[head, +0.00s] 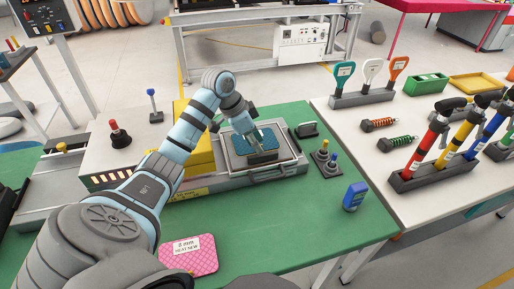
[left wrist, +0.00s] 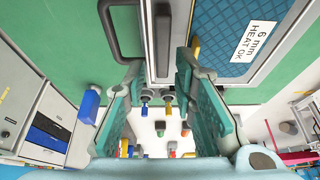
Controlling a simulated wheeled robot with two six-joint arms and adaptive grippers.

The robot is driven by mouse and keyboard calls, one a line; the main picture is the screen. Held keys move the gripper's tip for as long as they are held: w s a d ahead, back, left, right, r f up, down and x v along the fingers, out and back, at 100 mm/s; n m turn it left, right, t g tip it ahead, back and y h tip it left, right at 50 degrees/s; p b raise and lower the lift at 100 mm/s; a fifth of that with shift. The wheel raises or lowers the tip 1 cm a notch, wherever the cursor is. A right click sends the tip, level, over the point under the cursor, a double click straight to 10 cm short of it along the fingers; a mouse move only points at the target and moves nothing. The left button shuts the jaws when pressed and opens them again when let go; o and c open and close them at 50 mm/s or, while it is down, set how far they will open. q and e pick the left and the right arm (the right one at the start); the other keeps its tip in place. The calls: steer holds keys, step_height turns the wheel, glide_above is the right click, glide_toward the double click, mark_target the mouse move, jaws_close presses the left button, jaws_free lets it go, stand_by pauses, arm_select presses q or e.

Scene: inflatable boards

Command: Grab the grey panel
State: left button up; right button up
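My left gripper (head: 262,150) points down over the blue patterned mat (head: 240,143), near the front of a grey metal tray (head: 235,162) on the bench. In the left wrist view its two teal fingers (left wrist: 160,90) are apart. A long grey edge (left wrist: 161,40) runs between them, with the dark tray handle (left wrist: 112,30) to its left and the mat (left wrist: 245,30), labelled "6 mm HEAT OK", to its right. I cannot tell whether the fingers touch this edge. No separate loose grey panel can be made out clearly. My right gripper is not in view.
A pink panel (head: 195,256) lies on the green bench top (head: 300,228) in front. A white table (head: 408,120) with racks is further right.

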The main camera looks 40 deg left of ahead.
mark_target(263, 155)
arm_select(q)
steer(key=x, duration=0.6)
steer(key=shift+w+a+b, duration=0.1)
steer(key=shift+w+b, duration=0.15)
steer(key=shift+b, duration=0.05)
steer(key=shift+s+r, duration=0.1)
steer(key=shift+s, duration=0.05)
steer(key=shift+s, duration=0.1)
jaws_close()
